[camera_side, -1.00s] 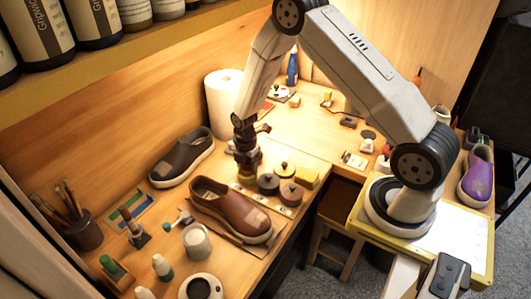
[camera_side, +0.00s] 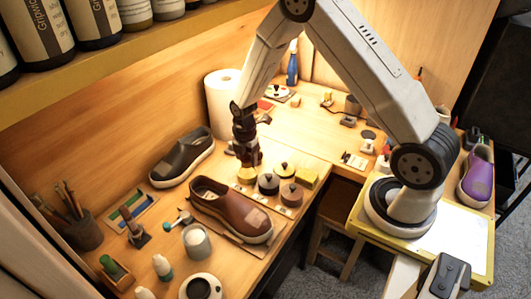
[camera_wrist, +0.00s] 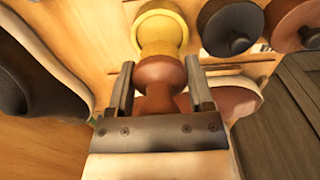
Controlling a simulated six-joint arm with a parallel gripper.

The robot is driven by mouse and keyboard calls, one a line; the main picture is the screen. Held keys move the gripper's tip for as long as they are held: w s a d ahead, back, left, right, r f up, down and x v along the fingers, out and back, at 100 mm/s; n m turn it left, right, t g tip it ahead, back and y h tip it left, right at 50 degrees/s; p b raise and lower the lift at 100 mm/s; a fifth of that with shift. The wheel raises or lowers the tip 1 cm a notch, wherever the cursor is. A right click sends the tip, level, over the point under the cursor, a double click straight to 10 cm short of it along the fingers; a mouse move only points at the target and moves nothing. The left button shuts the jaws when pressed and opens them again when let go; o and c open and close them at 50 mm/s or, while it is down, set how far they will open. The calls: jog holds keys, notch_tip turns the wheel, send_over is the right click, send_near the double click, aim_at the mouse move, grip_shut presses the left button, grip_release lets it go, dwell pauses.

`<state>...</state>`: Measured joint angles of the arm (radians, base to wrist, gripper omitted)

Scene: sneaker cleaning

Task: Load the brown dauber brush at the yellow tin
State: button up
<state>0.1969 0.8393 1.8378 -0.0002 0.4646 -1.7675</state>
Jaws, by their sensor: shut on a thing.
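My gripper (camera_wrist: 160,88) is shut on the brown dauber brush (camera_wrist: 160,73), whose brown body shows between the two fingers in the wrist view. The yellow tin (camera_side: 247,175) stands on the bench, directly below my gripper in the side view. In the wrist view the yellow tin (camera_wrist: 162,32) lies straight beyond the dauber and lines up with it. The dauber's far end overlaps the tin in that picture, so I cannot tell whether they touch.
A black tin (camera_side: 268,184), a brown tin (camera_side: 291,194) and a yellow block (camera_side: 308,176) stand close to the right. The brown shoe (camera_side: 228,208) is in front and the dark shoe (camera_side: 182,158) is at left. A paper roll (camera_side: 221,97) stands behind.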

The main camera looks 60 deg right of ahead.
jog(key=shift+r, duration=1.75)
jog(key=shift+a+r, duration=0.1)
jog(key=s+a+r+m, duration=0.3)
jog(key=a+r+m, duration=0.5)
jog(key=m, duration=1)
jog(key=shift+s+a+r, duration=0.15)
jog(key=shift+s+r, duration=0.05)
jog(key=shift+r, duration=0.3)
